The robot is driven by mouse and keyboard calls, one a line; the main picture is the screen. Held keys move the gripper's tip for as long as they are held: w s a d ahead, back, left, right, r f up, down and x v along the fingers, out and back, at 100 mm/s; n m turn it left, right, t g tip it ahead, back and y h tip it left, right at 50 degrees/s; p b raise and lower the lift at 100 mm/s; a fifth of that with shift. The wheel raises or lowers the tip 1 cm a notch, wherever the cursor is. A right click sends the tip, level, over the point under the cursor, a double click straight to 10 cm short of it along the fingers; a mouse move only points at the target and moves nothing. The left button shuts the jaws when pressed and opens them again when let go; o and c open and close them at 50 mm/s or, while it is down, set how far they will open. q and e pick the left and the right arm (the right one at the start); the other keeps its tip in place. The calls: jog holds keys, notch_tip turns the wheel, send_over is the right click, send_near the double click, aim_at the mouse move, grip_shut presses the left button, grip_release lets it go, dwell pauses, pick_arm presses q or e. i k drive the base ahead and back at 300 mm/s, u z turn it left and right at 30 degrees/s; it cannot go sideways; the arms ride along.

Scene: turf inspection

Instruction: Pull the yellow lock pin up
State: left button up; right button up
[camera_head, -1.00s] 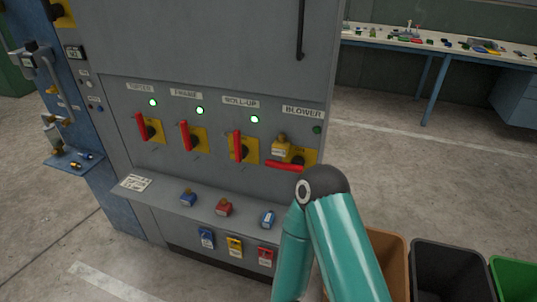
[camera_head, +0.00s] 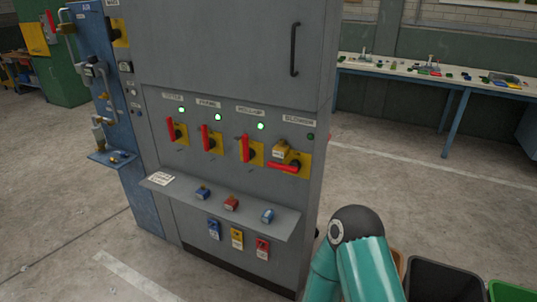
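I cannot pick out a yellow lock pin for certain. A blue panel (camera_head: 130,190) on the left side of the grey cabinet carries grey and brass-coloured fittings (camera_head: 99,134), too small to make out. A yellow plate with a dark knob (camera_head: 119,32) is at the panel's top right. On the cabinet front, a yellowish lock (camera_head: 280,150) sits at the BLOWER switch, whose red handle (camera_head: 284,168) lies level. The other red handles stand upright. Only a teal link of my arm shows at lower right. Neither gripper is in view.
The grey cabinet (camera_head: 225,50) has a shelf (camera_head: 225,208) jutting out with several small padlocks on it and tags hanging below. Bins, including a black one (camera_head: 440,280), stand at lower right. A bench (camera_head: 440,75) is behind. Floor at front left is clear.

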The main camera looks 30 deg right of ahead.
aim_at(277, 152)
jog(key=z, duration=0.2)
jog(key=i, duration=0.9)
jog(key=u, duration=0.1)
